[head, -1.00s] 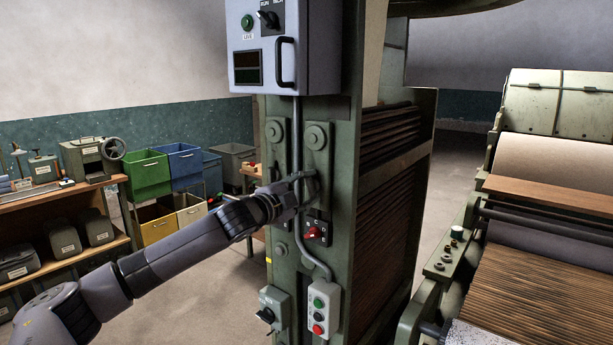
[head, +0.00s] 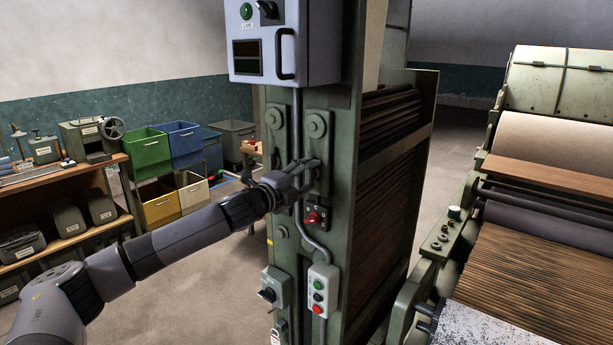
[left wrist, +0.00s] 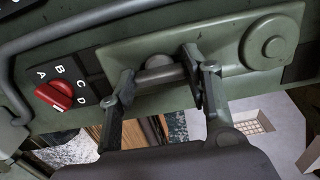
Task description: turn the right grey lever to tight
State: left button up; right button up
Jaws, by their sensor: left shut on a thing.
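The right grey lever (left wrist: 160,74) is a short dark bar on a round hub, on the right green plate (left wrist: 222,42) of the machine's post. In the left wrist view my left gripper (left wrist: 174,78) has a finger at each end of it and is shut on it. In the head view my left gripper (head: 311,174) is at the right plate (head: 318,148), below its round boss, and hides most of the lever. No tight mark is readable. My right gripper is not in view.
Just below the gripper is a red selector knob (head: 312,218), lettered A to D in the left wrist view (left wrist: 54,95). A grey conduit (head: 298,215) runs close by, down to a button box (head: 322,290). A control box (head: 285,45) hangs above.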

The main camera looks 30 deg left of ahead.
pick_arm(q)
jog(key=o, duration=1.2)
jog(key=shift+c, duration=0.2)
jog(key=s, duration=0.7)
jog(key=shift+s+a, duration=0.25)
jog(key=shift+a, duration=0.05)
